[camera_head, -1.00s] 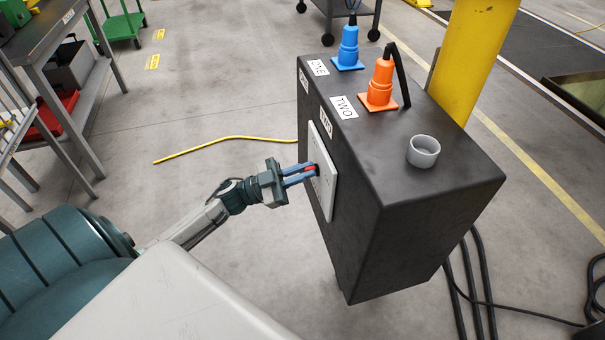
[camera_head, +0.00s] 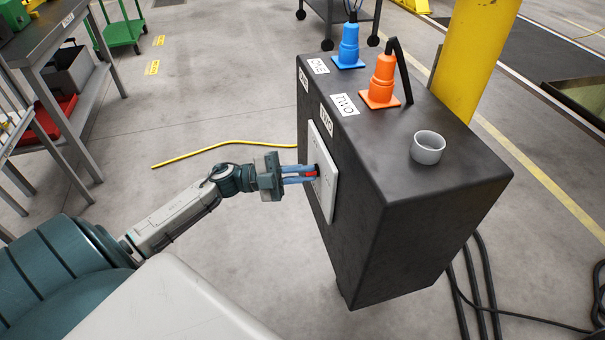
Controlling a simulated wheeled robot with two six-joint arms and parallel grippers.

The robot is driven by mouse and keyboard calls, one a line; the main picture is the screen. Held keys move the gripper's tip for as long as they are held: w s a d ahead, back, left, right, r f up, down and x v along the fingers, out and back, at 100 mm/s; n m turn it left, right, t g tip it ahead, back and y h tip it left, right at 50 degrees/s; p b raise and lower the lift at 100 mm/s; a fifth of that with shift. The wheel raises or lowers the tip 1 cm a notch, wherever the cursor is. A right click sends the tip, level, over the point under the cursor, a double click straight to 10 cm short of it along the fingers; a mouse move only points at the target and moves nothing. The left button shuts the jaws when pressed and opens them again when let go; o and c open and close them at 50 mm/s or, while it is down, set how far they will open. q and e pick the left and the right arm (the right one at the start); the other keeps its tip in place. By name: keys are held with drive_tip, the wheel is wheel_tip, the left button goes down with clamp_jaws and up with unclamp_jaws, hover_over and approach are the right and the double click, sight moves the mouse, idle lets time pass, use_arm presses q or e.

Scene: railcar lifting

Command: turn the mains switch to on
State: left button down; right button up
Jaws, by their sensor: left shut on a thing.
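The mains switch is a small red handle (camera_head: 311,173) on a pale plate (camera_head: 324,186) on the left face of a dark control box (camera_head: 355,190). My left gripper (camera_head: 308,174) comes in from the left. Its blue-grey fingers are shut on the red handle, which shows between them. The fingers hide most of the handle, and any on or off marking cannot be read. My right gripper is not in view.
A blue plug (camera_head: 348,48), an orange plug (camera_head: 383,82) and a grey empty socket (camera_head: 428,148) stand on the box top. A yellow post (camera_head: 474,55) rises behind it. A yellow cable (camera_head: 220,145) lies on clear floor. Dark cables (camera_head: 480,285) hang at the right.

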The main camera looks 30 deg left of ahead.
use_arm(q)
drive_tip(key=shift+f, duration=0.1)
idle(0.4)
drive_tip(key=c, duration=1.5)
unclamp_jaws()
drive_tip(key=v, duration=1)
drive_tip(key=shift+a, duration=0.35)
drive_tip(key=shift+s, duration=0.15)
